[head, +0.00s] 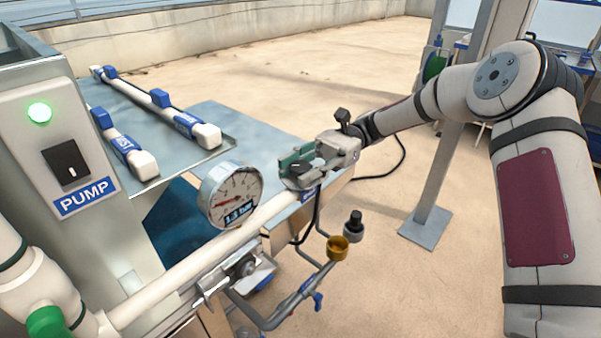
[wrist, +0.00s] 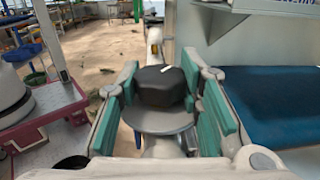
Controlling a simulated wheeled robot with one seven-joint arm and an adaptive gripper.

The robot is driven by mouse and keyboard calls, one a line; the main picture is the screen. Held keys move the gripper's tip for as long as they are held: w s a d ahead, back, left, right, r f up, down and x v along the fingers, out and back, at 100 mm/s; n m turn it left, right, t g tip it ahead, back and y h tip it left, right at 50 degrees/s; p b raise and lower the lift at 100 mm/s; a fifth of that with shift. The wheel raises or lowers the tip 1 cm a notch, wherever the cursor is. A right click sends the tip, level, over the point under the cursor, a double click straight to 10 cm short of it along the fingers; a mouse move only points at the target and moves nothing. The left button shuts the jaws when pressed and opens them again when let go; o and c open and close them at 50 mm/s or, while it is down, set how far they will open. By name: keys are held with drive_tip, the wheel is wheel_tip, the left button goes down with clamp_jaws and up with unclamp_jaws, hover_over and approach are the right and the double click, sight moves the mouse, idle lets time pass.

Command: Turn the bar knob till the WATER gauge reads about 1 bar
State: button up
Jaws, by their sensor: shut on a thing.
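The round WATER gauge (head: 231,195) stands on the white pipe in the head view. Its label seems to read 1.3 bar, and its red needle points to the left. The black bar knob (wrist: 160,87) sits on a grey round base in the wrist view, with a small white mark on its top. My gripper (head: 299,169) is at the knob at the pipe's far end. Its teal finger pads are shut on the knob from both sides. In the head view the fingers partly hide the knob.
A PUMP panel (head: 70,150) with a lit green lamp and a black switch is at the left. Spare white bars with blue clips (head: 165,103) lie on the tray behind. A brass cup (head: 338,248) and a small black-topped fitting (head: 354,227) are below the pipe.

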idle(0.4)
drive_tip(key=o, duration=1.2)
drive_tip(key=shift+v, duration=6)
drive_tip(key=shift+w+a, duration=0.15)
